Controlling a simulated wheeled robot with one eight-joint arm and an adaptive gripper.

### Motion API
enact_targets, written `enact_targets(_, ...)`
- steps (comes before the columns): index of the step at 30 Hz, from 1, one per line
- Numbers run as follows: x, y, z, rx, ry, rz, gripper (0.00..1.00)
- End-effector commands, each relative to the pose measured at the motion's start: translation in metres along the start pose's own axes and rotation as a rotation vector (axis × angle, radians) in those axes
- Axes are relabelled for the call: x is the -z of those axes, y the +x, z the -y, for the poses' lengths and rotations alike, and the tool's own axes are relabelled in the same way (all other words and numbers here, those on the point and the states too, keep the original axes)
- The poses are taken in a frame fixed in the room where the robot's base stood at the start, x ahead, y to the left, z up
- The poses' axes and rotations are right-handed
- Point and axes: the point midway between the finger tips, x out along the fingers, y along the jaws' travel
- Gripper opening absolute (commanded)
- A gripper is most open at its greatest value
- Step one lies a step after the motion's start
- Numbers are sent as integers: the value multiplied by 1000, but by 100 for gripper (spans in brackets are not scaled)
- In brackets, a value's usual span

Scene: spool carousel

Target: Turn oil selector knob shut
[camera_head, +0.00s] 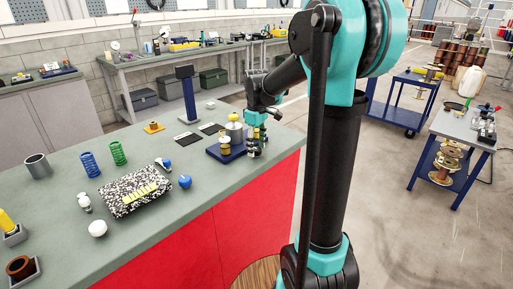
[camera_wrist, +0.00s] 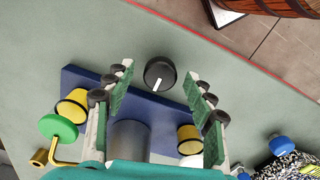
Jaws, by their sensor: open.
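A round black knob (camera_wrist: 159,73) with a white pointer line shows in the wrist view at the far edge of a blue base plate (camera_wrist: 85,80). The pointer runs toward the lower left. My gripper (camera_wrist: 160,72) is open, its two green-padded fingers on either side of the knob, with visible gaps and no clear contact. A grey cylinder (camera_wrist: 128,140) and two yellow cup-like parts (camera_wrist: 190,139) stand on the plate. In the head view, my gripper (camera_head: 256,143) is at the right end of the blue plate (camera_head: 221,154); I cannot make out the knob there.
A green handwheel (camera_wrist: 58,126) on a brass stem is beside the left finger. A speckled block (camera_head: 135,197) and blue ball (camera_head: 185,181) lie left on the grey-green bench (camera_head: 150,235). A blue post (camera_head: 189,97) stands behind. The bench edge is close on the right.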

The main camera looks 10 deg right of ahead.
Motion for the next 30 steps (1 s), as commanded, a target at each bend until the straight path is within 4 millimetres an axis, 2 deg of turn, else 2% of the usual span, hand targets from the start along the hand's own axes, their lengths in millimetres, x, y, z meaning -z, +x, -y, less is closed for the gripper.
enact_targets(5, 0, -28, 0, 0, 0, 0, 55)
enact_targets(12, 0, -76, 0, 0, 0, 0, 55)
enact_targets(18, 0, -104, 0, 0, 0, 0, 55)
enact_targets(23, 0, -113, 0, 0, 0, 0, 55)
enact_targets(30, 0, -114, 0, 0, 0, 0, 55)
